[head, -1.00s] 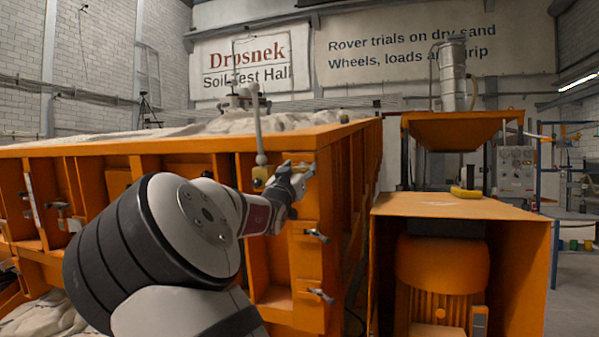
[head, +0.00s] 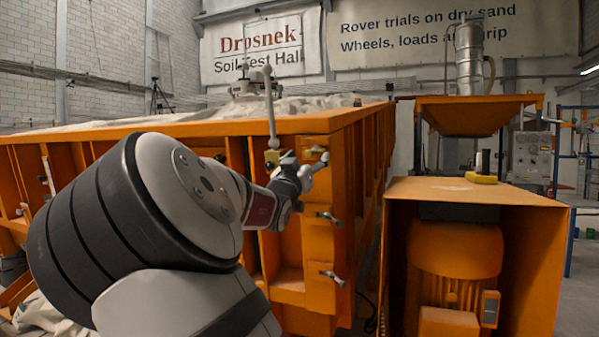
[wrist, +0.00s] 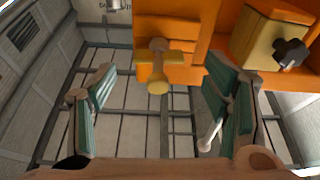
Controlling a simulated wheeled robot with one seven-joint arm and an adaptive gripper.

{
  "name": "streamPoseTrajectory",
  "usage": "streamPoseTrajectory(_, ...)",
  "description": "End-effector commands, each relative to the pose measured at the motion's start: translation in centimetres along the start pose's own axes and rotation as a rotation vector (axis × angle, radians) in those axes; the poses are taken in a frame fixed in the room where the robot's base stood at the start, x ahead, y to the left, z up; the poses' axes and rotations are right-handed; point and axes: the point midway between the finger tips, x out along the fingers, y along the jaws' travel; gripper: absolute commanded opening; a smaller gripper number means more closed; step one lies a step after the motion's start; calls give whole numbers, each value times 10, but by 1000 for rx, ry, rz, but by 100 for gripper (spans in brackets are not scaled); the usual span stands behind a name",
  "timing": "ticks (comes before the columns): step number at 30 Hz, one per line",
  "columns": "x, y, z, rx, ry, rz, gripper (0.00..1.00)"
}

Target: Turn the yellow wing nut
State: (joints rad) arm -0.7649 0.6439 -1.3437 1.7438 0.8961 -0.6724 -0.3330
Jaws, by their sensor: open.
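The yellow wing nut (wrist: 158,62) stands out from the orange frame in the wrist view, between my two fingertips in the picture. Its wings spread left and right, with a round yellow end in the middle. In the head view, a small yellowish part, likely the wing nut (head: 315,150), shows at the top of the orange corner post, just beside my fingertips. My gripper (wrist: 157,85) is open, its green-padded fingers well apart on either side of the nut, with a visible gap to each. My gripper (head: 308,172) also shows in the head view. I cannot tell the remaining depth.
A yellow block with a dark knob (wrist: 268,38) sits beside the nut, near my right finger. Two silver wing nuts (head: 329,217) (head: 333,279) are lower on the post. The orange sandbed rim (head: 200,127) runs above. An orange cabinet (head: 480,190) stands to the right.

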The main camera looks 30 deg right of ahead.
Motion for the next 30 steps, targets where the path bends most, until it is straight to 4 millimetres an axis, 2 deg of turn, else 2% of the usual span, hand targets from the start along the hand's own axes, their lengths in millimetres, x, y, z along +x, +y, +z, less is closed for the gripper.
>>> streamPoseTrajectory(6,-40,-1,1,1,-3,-3,70)
streamPoseTrajectory(12,-65,-1,0,1,-2,-1,70)
streamPoseTrajectory(18,-75,0,1,0,-2,-1,70)
streamPoseTrajectory(30,-75,0,1,0,-2,0,70)
